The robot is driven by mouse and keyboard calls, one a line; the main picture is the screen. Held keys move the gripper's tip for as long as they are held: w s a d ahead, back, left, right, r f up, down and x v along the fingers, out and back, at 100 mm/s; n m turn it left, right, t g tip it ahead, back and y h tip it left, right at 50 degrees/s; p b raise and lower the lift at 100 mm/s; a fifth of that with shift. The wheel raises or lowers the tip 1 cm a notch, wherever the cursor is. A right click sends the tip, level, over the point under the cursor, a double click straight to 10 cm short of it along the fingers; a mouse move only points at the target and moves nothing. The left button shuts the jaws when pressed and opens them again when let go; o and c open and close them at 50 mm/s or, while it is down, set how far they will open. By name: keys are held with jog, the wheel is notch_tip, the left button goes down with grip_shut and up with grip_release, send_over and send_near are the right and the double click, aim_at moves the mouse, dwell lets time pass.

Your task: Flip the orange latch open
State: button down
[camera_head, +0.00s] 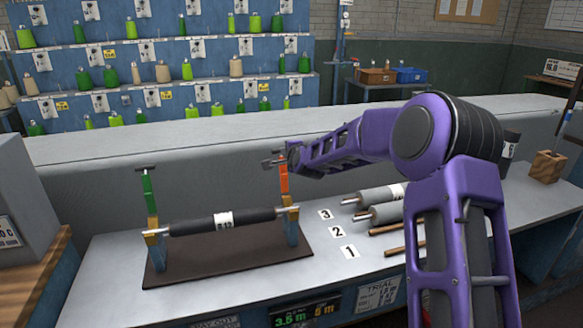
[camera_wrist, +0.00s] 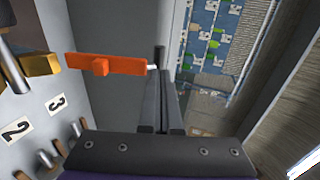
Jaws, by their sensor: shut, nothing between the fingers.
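The orange latch (camera_head: 284,180) stands upright above the right bracket of a roller stand on the bench. In the wrist view the orange latch (camera_wrist: 105,65) lies across the upper left, its dark end bar (camera_wrist: 159,53) beside my fingertips. My gripper (camera_head: 276,161) is at the top of the latch, with its fingers shut and nothing between them. The gripper (camera_wrist: 161,78) also shows in the wrist view; whether the fingers touch the bar I cannot tell. A black roller (camera_head: 222,222) with a white label lies across both brackets.
A green latch (camera_head: 150,190) stands upright on the left bracket. The stand has a dark base mat (camera_head: 230,262). Grey rollers (camera_head: 380,195) and wooden rods lie right of the number cards (camera_head: 337,232). A low grey wall (camera_head: 110,180) runs behind the bench.

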jog(key=shift+w+a+f+g, duration=0.1)
jog(key=shift+w+a+g, duration=0.05)
jog(key=shift+w+g, duration=0.15)
jog(key=shift+w+a, duration=0.1)
jog(key=shift+w, duration=0.5)
jog(key=shift+s, duration=0.1)
dwell(0.3)
